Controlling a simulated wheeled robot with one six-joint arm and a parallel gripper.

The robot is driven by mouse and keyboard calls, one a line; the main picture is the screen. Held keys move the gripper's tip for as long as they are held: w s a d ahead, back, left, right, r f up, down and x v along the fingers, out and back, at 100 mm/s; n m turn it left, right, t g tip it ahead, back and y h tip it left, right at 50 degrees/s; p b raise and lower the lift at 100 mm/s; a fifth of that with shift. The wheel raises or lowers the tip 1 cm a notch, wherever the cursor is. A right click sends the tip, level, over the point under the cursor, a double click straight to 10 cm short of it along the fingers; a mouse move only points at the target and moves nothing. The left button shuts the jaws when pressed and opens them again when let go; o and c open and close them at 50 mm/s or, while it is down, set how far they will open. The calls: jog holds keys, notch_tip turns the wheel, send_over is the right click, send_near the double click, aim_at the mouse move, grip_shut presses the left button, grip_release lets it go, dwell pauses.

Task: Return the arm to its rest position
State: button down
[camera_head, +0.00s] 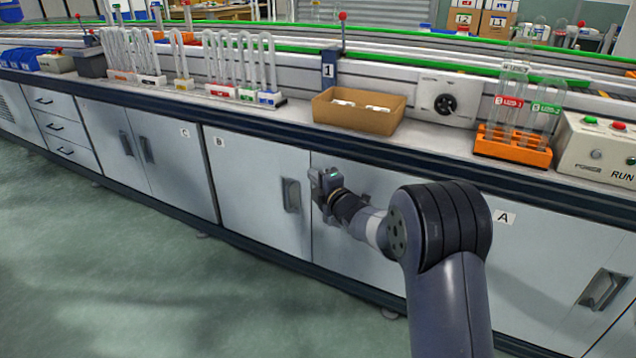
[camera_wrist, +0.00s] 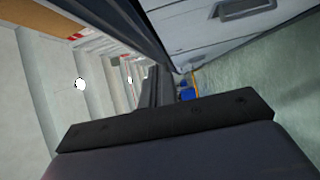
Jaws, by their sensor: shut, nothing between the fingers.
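My arm reaches up from the lower right of the head view, and my gripper (camera_head: 322,188) is in front of the grey cabinet doors, below the counter edge. It is shut and empty. It is small in this view and its fingertips are hard to make out. In the wrist view, a dark bar and a dark rounded surface of my own fill the bottom.
The counter (camera_head: 290,121) holds a cardboard box (camera_head: 352,120), an orange rack (camera_head: 512,152) with tubes, a control box (camera_head: 600,150) and several glass tubes at left. A cabinet handle (camera_head: 291,195) is just left of my gripper. Green floor (camera_head: 130,270) is clear at left.

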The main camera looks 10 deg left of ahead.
jog(key=shift+s+a+v, duration=0.1)
jog(key=shift+a+v, duration=0.05)
jog(key=shift+v, duration=0.6)
jog(key=shift+s+a+v, duration=0.1)
jog(key=shift+v, duration=0.65)
